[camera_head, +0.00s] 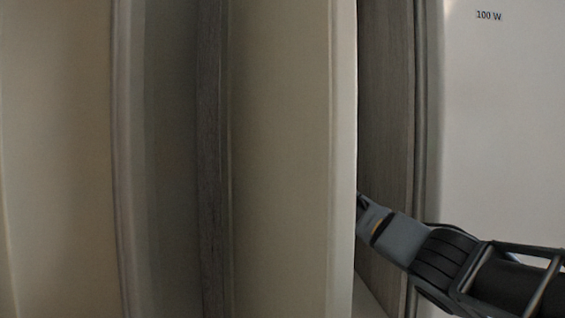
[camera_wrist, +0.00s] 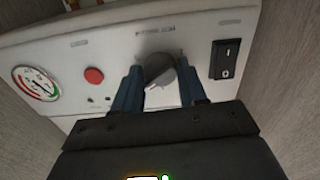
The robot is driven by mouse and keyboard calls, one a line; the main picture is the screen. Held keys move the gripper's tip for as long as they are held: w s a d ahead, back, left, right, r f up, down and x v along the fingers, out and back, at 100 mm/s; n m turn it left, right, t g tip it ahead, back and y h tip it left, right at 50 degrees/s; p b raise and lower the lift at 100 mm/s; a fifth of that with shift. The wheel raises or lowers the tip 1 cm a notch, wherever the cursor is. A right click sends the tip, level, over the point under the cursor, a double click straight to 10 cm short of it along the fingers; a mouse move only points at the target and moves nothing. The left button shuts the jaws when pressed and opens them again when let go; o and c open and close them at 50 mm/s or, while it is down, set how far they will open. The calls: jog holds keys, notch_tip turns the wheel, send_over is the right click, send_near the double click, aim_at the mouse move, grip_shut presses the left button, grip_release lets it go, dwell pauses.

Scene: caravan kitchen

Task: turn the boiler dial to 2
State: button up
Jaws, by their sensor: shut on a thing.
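The boiler dial (camera_wrist: 160,72) is a dark grey round knob on a white control panel (camera_wrist: 110,58) in the wrist view. My gripper (camera_wrist: 158,88) has its two blue-grey fingers on either side of the dial and is shut on it. A pale pointer mark shows on the lower part of the dial. The numbers around the dial are too small or hidden to read. In the head view my arm reaches in from the right, and its end (camera_head: 372,218) passes behind a cream panel edge, so the dial is hidden there.
On the control panel are a black rocker switch (camera_wrist: 225,58) right of the dial, a red button (camera_wrist: 94,75) left of it and a round gauge (camera_wrist: 36,83) at the far left. Grey wood-grain walls stand close on both sides. A cream panel (camera_head: 285,150) stands left of my arm.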

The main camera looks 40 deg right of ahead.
jog(key=n+p, duration=1)
jog(key=n, duration=1.3)
jog(key=shift+a+p, duration=0.1)
jog(key=shift+p, duration=0.3)
dwell(0.3)
jog(key=o, duration=1.1)
jog(key=shift+c, duration=0.2)
jog(key=b+v, duration=0.1)
jog(key=v, duration=0.6)
jog(key=shift+s+a+b, duration=0.15)
jog(key=shift+s+b, duration=0.15)
jog(key=shift+s, duration=0.05)
